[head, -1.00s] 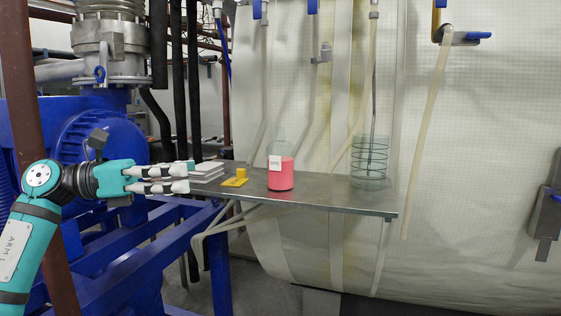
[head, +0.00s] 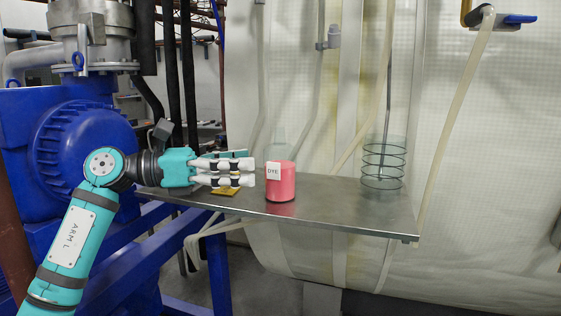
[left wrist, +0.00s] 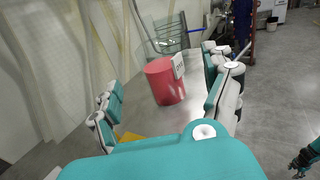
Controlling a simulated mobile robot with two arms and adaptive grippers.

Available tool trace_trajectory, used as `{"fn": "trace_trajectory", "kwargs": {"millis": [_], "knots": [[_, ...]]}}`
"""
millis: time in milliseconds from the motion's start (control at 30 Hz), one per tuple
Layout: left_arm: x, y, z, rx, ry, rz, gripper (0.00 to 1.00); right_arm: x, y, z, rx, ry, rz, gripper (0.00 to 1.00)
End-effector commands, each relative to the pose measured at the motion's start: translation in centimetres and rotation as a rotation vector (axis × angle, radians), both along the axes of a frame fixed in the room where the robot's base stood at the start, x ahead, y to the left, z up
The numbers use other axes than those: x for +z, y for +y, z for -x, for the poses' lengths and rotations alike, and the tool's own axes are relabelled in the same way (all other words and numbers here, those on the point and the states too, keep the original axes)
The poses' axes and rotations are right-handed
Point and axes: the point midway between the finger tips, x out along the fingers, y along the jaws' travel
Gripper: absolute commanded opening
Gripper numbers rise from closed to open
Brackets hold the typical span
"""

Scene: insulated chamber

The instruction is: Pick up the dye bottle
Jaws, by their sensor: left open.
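The dye bottle (head: 283,186) stands upright on the metal shelf, clear glass with pink-red contents and a white DYE label. My left gripper (head: 246,170) comes in from the left at the height of the bottle's body, its fingertips close to the bottle's left side. In the left wrist view the bottle (left wrist: 163,84) shows between the two spread fingers, ahead of the palm. The left gripper is open and empty. What looks like my right gripper (left wrist: 304,160) shows small at the lower right edge of the left wrist view, its jaws unclear.
The metal shelf (head: 335,212) is bare between the bottle and a clear vessel with a wire coil (head: 383,165) to the right. A yellow item (head: 225,192) lies under my left fingers, partly hidden. Hoses (head: 460,100) hang before the padded wall behind.

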Motion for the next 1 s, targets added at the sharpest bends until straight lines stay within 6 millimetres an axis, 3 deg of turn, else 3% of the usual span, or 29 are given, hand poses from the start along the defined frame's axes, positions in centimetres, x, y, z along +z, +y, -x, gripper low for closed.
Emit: {"fn": "trace_trajectory", "kwargs": {"millis": [367, 600, 867, 1000], "knots": [[0.4, -3.5, -0.8, -0.002, 0.003, 0.001, 0.83, 2.2, 0.2, -2.7, 0.000, -0.041, -0.004, 0.40], [0.4, -6.7, -1.5, -0.001, 0.002, 0.001, 0.83, 3.7, 0.1, -2.3, -0.001, -0.036, -0.004, 0.40], [0.1, -7.1, -1.7, 0.001, 0.001, 0.000, 0.83, 3.6, 0.0, -1.5, -0.002, -0.023, -0.001, 0.40], [0.1, -7.1, -1.7, 0.001, 0.001, 0.000, 0.69, 3.6, 0.0, -1.5, -0.002, -0.023, -0.001, 0.40]]}}
